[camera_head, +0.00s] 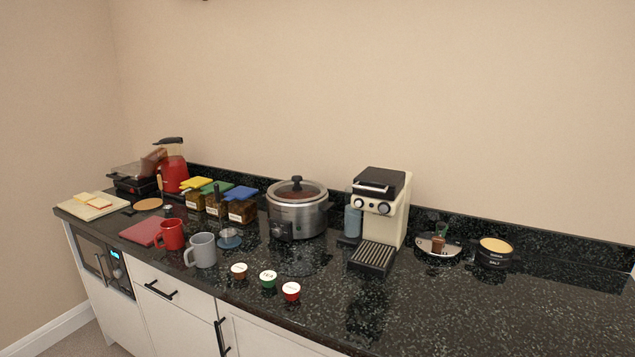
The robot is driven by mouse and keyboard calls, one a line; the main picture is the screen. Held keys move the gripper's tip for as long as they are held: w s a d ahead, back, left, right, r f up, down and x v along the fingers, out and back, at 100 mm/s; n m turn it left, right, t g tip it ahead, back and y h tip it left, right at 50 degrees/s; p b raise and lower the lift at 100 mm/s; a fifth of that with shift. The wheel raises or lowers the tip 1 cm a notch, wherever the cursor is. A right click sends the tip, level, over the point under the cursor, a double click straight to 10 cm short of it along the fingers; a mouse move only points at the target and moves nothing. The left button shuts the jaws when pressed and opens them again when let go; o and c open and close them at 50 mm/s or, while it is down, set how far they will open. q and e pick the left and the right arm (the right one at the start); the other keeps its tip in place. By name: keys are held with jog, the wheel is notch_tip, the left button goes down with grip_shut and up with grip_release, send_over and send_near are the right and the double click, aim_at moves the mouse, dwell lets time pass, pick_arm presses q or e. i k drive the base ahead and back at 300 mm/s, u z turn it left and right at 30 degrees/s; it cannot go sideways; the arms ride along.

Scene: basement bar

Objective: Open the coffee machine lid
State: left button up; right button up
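A cream and black coffee machine (393,208) stands on the dark counter, right of the middle, in the head view. Its black lid (380,182) on top appears closed, with a light-edged handle at its front. A slotted drip tray (372,258) sticks out at its front, and a bluish container (352,222) is at its left side. Neither of my grippers shows in this view.
A slow cooker (298,213) stands left of the machine. A red mug (171,234), a grey mug (203,250) and three capsules (268,278) are near the front edge. A salt container (493,252) is at right. The front right counter (470,315) is clear.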

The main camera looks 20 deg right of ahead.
aim_at(375, 181)
jog(key=u, duration=0.25)
jog(key=i, duration=0.85)
jog(key=z, duration=0.2)
